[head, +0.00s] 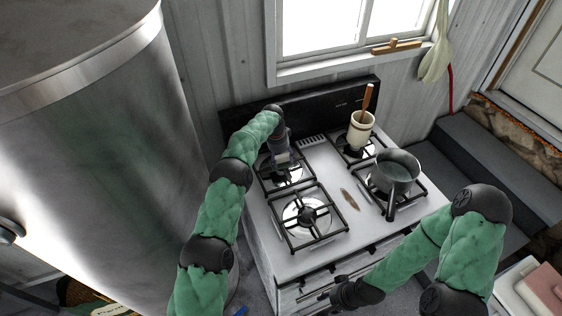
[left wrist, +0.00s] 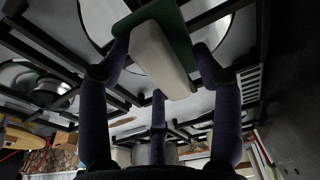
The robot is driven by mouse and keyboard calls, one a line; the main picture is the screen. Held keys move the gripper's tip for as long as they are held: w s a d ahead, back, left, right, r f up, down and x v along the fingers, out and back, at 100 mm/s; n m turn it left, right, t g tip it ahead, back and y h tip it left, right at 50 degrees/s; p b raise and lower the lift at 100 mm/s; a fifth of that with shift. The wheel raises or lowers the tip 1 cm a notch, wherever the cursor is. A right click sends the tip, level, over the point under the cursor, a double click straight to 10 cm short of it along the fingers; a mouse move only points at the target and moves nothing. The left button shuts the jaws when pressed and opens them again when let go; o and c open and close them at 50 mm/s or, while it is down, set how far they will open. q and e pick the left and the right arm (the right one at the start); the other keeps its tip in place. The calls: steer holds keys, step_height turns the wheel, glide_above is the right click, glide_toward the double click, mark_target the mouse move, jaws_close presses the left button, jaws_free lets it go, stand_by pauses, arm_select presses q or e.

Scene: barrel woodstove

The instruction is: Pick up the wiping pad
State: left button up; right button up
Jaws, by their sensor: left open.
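The wiping pad is a white block with a green layer, seen close up in the left wrist view (left wrist: 162,58). It sits at the back left burner; in the head view only a small pale part (head: 283,158) shows below my left gripper (head: 280,148). My left gripper (left wrist: 160,62) is open, with purple fingers on both sides of the pad and a third finger lower in the picture. I cannot tell whether the fingers touch it. My right gripper (head: 328,293) is low by the stove's front edge, away from the pad; its fingers are unclear.
The stove (head: 262,218) has raised black grates. A pot (head: 396,172) stands on the front right burner, its handle toward the front. A crock (head: 360,130) with a wooden utensil stands behind it. A large metal barrel (head: 90,160) is at the left.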

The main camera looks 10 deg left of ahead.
mark_target(283, 157)
arm_select(q)
steer(key=c, duration=1.3)
steer(key=shift+o, duration=0.2)
steer(key=shift+r, duration=0.5)
step_height(283, 157, up, 2)
steer(key=shift+r, duration=0.2)
steer(key=s+d+r+b, duration=0.1)
steer(key=s+d+r, duration=0.8)
steer(key=d, duration=0.1)
steer(key=shift+s+r, duration=0.3)
steer(key=shift+s, duration=0.1)
